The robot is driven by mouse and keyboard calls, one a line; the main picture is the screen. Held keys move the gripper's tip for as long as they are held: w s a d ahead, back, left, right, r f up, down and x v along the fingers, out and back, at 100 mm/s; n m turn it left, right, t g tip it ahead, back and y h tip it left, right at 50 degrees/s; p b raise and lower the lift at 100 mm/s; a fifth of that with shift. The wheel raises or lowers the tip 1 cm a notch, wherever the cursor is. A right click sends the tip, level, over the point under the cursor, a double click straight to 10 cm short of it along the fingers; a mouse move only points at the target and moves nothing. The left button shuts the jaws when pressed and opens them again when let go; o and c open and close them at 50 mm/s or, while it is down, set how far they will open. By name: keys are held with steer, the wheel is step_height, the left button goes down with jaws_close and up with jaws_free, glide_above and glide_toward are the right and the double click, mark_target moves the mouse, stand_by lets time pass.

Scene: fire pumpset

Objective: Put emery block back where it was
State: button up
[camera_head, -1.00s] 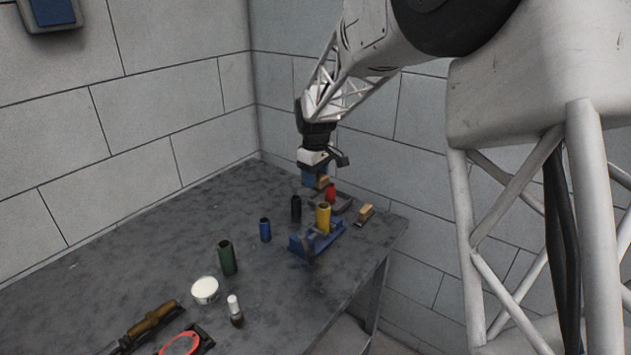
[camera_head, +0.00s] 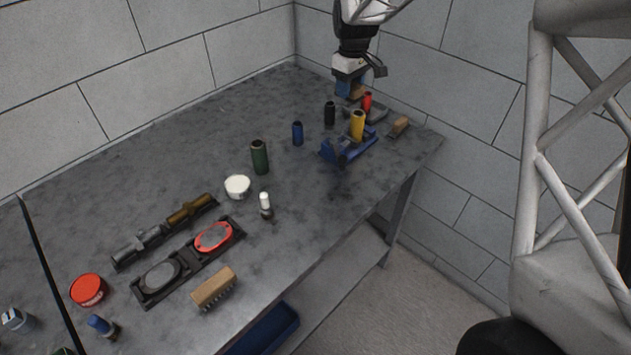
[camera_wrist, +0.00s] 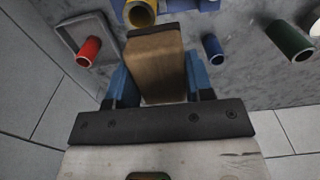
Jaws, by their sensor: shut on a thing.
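A brown wooden block with a dark end, which I take as the emery block (camera_wrist: 156,62), is between the two blue fingers of my gripper (camera_wrist: 158,85) in the wrist view. My gripper is shut on it. In the head view my gripper (camera_head: 350,86) is over the table's far end, just left of a red cylinder (camera_head: 366,100). Only a small orange-brown part of the block (camera_head: 356,93) shows there. I cannot tell its exact height over the table.
A yellow cylinder (camera_head: 357,125) stands at a blue fixture (camera_head: 333,152); black (camera_head: 330,112), blue (camera_head: 297,133) and green (camera_head: 259,158) cylinders stand nearby. A wooden piece (camera_head: 399,125) lies right. A dark tray (camera_head: 190,262) and wooden brush (camera_head: 214,287) lie in front. Walls close the back.

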steer(key=s+a+f, duration=0.2)
steer(key=s+f, duration=0.1)
steer(key=s, duration=0.9)
steer(key=s+a+f, duration=0.2)
steer(key=s+f, duration=0.2)
steer(key=s, duration=0.9)
steer(key=s+a+f, duration=0.2)
steer(key=s+f, duration=0.2)
steer(key=s, duration=0.8)
steer(key=shift+s+f, duration=0.15)
steer(key=shift+f, duration=0.05)
glide_above(308, 200)
steer(key=shift+s+d+f, duration=0.15)
steer(key=shift+s+f, duration=0.3)
steer(key=shift+f, duration=0.25)
steer(key=shift+w, duration=0.1)
steer(key=shift+w, duration=0.25)
steer(key=shift+f, duration=1.8)
steer(key=shift+f, duration=0.15)
